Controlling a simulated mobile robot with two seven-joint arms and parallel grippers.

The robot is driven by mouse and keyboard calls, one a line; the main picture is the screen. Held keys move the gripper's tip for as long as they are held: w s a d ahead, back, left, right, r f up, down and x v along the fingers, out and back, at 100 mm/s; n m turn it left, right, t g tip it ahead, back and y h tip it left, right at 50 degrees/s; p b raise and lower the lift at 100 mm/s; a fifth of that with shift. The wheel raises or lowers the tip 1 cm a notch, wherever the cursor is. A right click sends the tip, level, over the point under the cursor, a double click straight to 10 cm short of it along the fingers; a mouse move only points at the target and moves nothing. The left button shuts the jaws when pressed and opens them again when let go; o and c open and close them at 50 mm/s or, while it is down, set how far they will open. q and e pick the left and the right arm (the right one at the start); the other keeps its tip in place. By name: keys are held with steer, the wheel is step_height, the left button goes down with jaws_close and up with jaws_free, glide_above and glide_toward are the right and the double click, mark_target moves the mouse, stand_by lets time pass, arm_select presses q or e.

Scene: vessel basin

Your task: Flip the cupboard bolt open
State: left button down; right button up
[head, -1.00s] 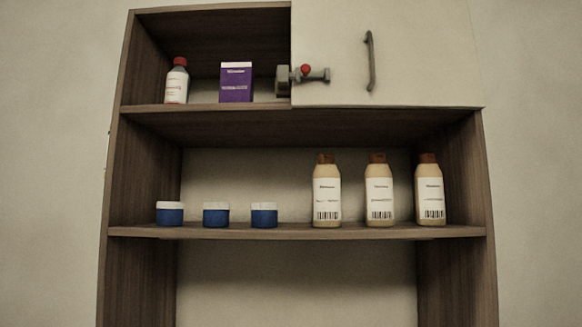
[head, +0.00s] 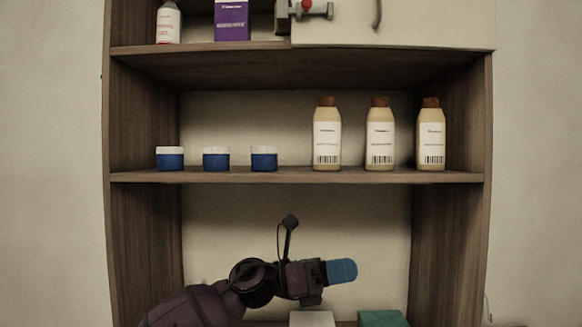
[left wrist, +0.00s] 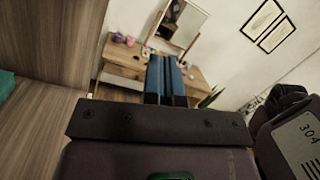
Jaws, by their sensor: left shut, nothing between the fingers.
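The cupboard bolt (head: 306,9) sits at the top of the head view, at the left edge of the cream cupboard door (head: 430,22). It has a grey metal body and a red knob and lies sideways across the door's edge; its upper part is close to the frame's top. My left gripper (head: 342,271) is low in the head view, in front of the lower compartment and well below the bolt. Its blue fingers are shut and empty; they also show in the left wrist view (left wrist: 166,78). My right gripper is in neither view.
The middle shelf (head: 290,177) holds several blue jars (head: 216,159) and tan bottles (head: 379,135). A purple box (head: 232,20) and a white bottle (head: 168,24) stand left of the bolt. A white item (head: 312,319) and a green item (head: 383,319) lie low in the cupboard.

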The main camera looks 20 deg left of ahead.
mark_target(304, 10)
arm_select(q)
step_height(304, 10, up, 28)
steer(key=a+m+t+y+p, duration=0.2)
steer(key=m+y, duration=0.7)
steer(key=m, duration=0.3)
steer(key=s+a+r+t+y, duration=0.2)
steer(key=s+a+r, duration=0.2)
steer(key=r, duration=0.4)
steer(key=s+a+r+t+y, duration=0.2)
steer(key=s+a+r+t, duration=0.1)
steer(key=r, duration=0.5)
steer(key=s+a+r+m+t+y+p, duration=0.1)
steer(key=s+a+r+t+y, duration=0.1)
steer(key=s+a+r, duration=0.3)
step_height(304, 10, up, 4)
steer(key=shift+s+a+t+y, duration=0.3)
steer(key=shift+s+a+t, duration=0.1)
steer(key=shift+a, duration=0.1)
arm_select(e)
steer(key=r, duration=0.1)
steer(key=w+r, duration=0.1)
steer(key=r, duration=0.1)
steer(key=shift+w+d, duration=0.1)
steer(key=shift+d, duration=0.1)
arm_select(q)
steer(key=shift+w, duration=0.2)
